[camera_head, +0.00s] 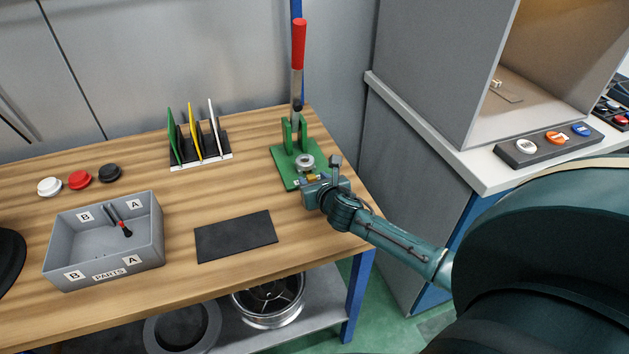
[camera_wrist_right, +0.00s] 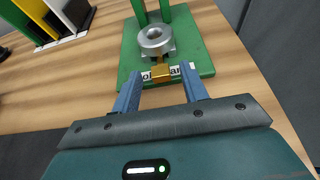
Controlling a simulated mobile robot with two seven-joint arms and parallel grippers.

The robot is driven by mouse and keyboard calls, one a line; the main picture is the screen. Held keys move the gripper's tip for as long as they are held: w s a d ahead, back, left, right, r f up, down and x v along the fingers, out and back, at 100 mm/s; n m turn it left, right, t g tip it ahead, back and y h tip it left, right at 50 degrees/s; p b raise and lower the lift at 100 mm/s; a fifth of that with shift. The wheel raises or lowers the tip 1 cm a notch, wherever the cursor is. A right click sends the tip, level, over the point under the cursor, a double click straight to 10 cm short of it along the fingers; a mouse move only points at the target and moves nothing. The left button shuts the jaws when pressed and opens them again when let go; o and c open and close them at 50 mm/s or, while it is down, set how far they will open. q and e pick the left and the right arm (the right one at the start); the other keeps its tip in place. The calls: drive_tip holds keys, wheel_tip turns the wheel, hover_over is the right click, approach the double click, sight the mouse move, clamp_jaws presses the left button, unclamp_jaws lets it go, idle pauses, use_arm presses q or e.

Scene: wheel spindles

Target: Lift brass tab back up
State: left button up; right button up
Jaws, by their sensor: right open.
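The brass tab (camera_wrist_right: 161,72) shows in the right wrist view at the front of a green fixture (camera_wrist_right: 190,50). It sits just below a round grey metal ring (camera_wrist_right: 154,38) and over a white label whose text it partly covers. My right gripper (camera_wrist_right: 160,84) is open, with one blue finger on each side of the tab and a gap between. I cannot tell whether the fingers touch it. In the head view the right gripper (camera_head: 313,188) is at the front edge of the green fixture (camera_head: 283,168) and partly hides it. My left gripper is not in view.
A red-handled lever (camera_head: 299,45) rises behind the fixture. A black mat (camera_head: 235,237), a grey parts box (camera_head: 105,240) and a rack of coloured plates (camera_head: 198,143) stand to the left. A grey cabinet (camera_head: 415,150) is close on the right.

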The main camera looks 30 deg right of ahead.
drive_tip(key=shift+w+f, duration=0.1)
drive_tip(key=shift+w, duration=0.05)
clamp_jaws()
idle(0.4)
